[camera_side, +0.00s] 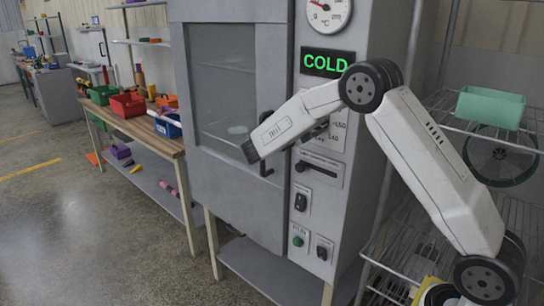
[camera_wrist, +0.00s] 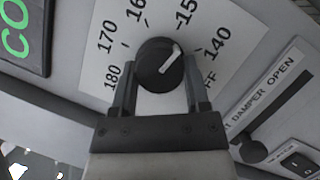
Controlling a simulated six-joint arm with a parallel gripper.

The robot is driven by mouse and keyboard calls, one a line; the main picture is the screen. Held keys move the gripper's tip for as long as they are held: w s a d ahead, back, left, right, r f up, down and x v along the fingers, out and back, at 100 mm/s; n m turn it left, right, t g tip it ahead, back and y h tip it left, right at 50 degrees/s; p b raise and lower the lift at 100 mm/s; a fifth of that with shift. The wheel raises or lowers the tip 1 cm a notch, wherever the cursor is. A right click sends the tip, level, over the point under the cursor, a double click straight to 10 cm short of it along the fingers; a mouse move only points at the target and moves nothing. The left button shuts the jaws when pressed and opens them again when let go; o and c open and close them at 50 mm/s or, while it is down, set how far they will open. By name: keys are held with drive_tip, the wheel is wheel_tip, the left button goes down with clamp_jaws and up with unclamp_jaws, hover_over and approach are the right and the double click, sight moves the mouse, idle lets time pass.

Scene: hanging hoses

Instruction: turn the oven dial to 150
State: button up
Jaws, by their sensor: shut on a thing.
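The oven dial (camera_wrist: 157,65) is a round black knob with a white pointer line, seen in the wrist view. Its pointer aims up and right, between the 150 and 140 marks. The printed scale (camera_wrist: 110,60) runs from 180 on the left through 170, 160, 150 and 140 to OFF, partly covered by my finger. My gripper (camera_wrist: 160,90) has one finger on each side of the dial and is shut on it. In the side view my wrist hides the dial; part of the scale plate (camera_side: 338,136) shows behind it.
The oven (camera_side: 235,110) has a glass door with a dark handle. A green COLD display (camera_side: 327,62) and a gauge (camera_side: 328,10) sit above the dial. The damper slider (camera_wrist: 254,150) and switches (camera_side: 301,201) are below. A wire rack (camera_side: 500,125) stands to the right.

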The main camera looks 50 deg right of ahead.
drive_tip(key=shift+n+t+h, duration=0.4)
drive_tip(key=shift+n+h, duration=0.1)
drive_tip(key=shift+n, duration=0.9)
drive_tip(key=o, duration=1.3)
drive_tip(key=shift+a, duration=0.15)
drive_tip(key=shift+v, duration=3.75)
drive_tip(key=shift+f, duration=0.1)
